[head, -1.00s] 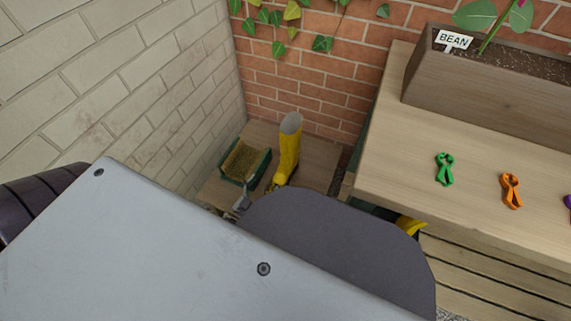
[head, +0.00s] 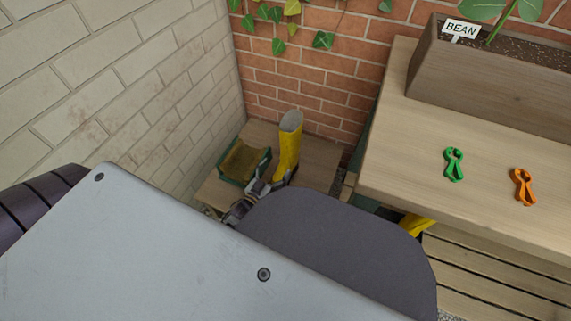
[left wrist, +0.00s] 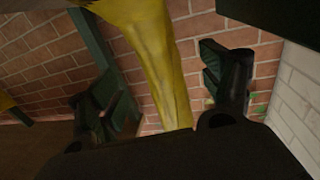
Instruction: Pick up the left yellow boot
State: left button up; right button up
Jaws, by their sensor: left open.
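The left yellow boot (head: 289,143) stands upright on a low wooden surface in the corner; its foot is partly hidden behind my gripper. My left gripper (head: 268,184) is open at the boot's lower part, in front of it, in the head view. In the left wrist view, the yellow boot (left wrist: 152,50) runs between the two spread fingers of my gripper (left wrist: 160,76); a gap shows on both sides. My right gripper is not in view.
The brick walls are close behind and left. A wooden table (head: 390,160) with clips and a planter stands right. Another yellow item (head: 415,225) is partly hidden beneath it.

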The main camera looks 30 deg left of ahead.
aim_at(283, 163)
pick_arm(q)
jog(key=shift+w, duration=0.1)
jog(key=shift+w+d+f+b, duration=0.1)
jog(key=shift+w+b, duration=0.4)
jog(key=shift+w, duration=0.1)
jog(key=shift+w+d+f+b, duration=0.1)
jog(key=shift+w+b, duration=0.35)
jog(key=shift+w, duration=0.15)
jog(key=shift+w+d+r+b, duration=0.15)
jog(key=shift+w+b, duration=0.4)
jog(key=shift+w, duration=0.75)
jog(key=c, duration=0.3)
grip_shut()
jog(key=shift+r, duration=0.1)
